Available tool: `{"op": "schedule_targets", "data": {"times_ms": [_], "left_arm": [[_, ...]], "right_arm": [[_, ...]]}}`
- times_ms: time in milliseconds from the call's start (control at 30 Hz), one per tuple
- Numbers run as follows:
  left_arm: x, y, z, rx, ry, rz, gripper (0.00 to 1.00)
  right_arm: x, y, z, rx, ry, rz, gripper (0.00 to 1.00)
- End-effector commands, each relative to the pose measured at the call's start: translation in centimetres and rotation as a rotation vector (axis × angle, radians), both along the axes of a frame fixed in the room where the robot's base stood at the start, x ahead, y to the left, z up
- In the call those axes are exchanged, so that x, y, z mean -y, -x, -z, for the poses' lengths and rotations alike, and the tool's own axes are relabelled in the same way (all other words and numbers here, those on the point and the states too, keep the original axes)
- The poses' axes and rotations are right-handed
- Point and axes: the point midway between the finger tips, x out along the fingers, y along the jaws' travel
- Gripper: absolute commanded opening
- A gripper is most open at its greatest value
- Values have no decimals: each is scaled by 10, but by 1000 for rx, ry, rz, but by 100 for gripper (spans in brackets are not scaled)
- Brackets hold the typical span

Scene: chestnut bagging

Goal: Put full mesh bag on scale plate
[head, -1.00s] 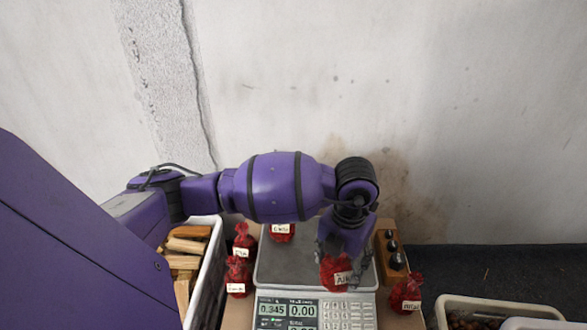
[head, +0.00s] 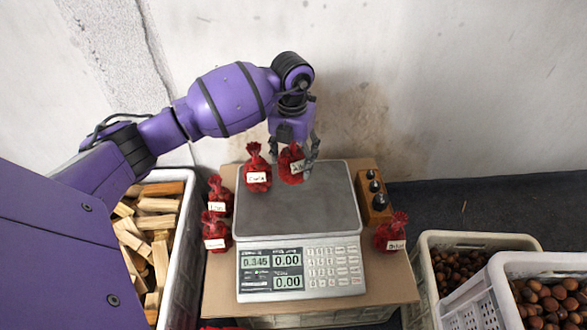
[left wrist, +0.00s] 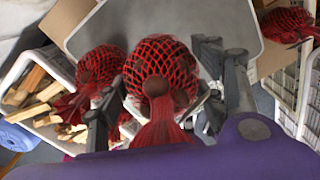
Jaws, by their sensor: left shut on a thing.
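My left gripper (head: 293,158) points down over the back of the scale plate (head: 300,215), shut on a full red mesh bag (head: 290,166) with a white label. In the left wrist view, the held bag's net body (left wrist: 165,72) and gathered neck lie between the fingers. I cannot tell whether this bag touches the plate. A second red mesh bag (head: 257,172) stands at the plate's back left corner, just left of the held one. The scale's left display (head: 257,262) appears to read 0.345. My right gripper is not in view.
Two labelled red bags (head: 216,232) stand left of the scale, and one (head: 391,233) stands right of it. A wooden weight block (head: 374,196) is beside the plate. A crate of wood (head: 188,250) is at left; chestnut crates (head: 480,240) are at right. The plate's middle and front are bare.

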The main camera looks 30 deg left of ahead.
Motion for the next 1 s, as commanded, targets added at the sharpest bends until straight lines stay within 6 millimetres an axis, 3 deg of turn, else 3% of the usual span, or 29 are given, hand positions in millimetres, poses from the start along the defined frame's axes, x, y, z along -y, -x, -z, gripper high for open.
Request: {"op": "schedule_targets", "data": {"times_ms": [33,200,367,600,1000], "left_arm": [[-3,-7,14,-3,1,-3,22],[-10,-21,29,1,1,0,22],[-13,-27,35,2,0,-1,22],[-14,-30,68,-1,0,1,22],[-15,-31,72,3,-1,1,22]], "right_arm": [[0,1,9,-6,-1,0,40],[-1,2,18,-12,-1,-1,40],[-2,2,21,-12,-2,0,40],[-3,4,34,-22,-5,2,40],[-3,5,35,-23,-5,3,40]]}}
